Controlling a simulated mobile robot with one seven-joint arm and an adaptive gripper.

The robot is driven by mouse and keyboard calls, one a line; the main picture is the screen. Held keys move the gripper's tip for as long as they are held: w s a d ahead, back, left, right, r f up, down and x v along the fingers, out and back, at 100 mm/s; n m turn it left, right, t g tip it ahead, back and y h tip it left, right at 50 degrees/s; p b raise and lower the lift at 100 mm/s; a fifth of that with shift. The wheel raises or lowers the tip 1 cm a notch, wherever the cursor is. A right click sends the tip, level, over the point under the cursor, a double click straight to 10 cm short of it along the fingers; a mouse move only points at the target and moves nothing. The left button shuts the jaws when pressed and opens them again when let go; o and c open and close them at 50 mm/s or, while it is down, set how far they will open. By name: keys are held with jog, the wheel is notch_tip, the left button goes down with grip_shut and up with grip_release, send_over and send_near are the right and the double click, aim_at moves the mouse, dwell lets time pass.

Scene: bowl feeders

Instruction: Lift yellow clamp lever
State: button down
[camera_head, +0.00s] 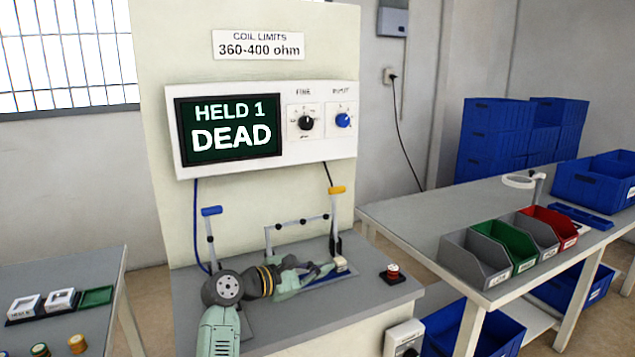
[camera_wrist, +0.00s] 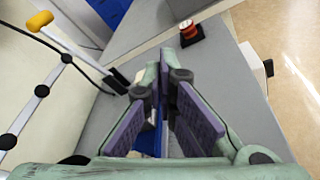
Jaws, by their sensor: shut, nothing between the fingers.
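The yellow clamp lever (camera_head: 337,190) stands upright at the right of the bench fixture in the head view, its grey shaft running down to a dark clamp. In the wrist view its yellow grip (camera_wrist: 40,20) is at upper left. My gripper (camera_head: 328,268) is low over the bench, beside the foot of this lever and below its yellow grip. In the wrist view my gripper (camera_wrist: 168,75) is shut and empty, apart from the lever. Its purple pads lean together toward the tips and partly hide a blue base beneath.
A blue-capped lever (camera_head: 211,211) stands at left, with a grey crossbar (camera_head: 298,222) between. A red-topped coil or button (camera_head: 392,272) sits on the bench at right. The meter (camera_head: 265,128) hangs above, reading "HELD 1 DEAD". Bins (camera_head: 475,258) stand on the right table.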

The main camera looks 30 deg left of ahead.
jog(key=s+d+r+n+t+h, duration=0.1)
jog(key=s+r+t+h, duration=0.1)
jog(key=r, duration=0.6)
jog(key=s+d+r+n+t+h, duration=0.1)
jog(key=s+d+r+t+h, duration=0.1)
jog(key=s+r, duration=0.3)
jog(key=s+d+r+n+t+h, duration=0.1)
jog(key=s+r+t+h, duration=0.1)
jog(key=r, duration=1.1)
jog(key=shift+s+d+r+n+t, duration=0.15)
jog(key=shift+s+d+n+t, duration=0.15)
jog(key=shift+s+t, duration=0.5)
jog(key=shift+w, duration=0.1)
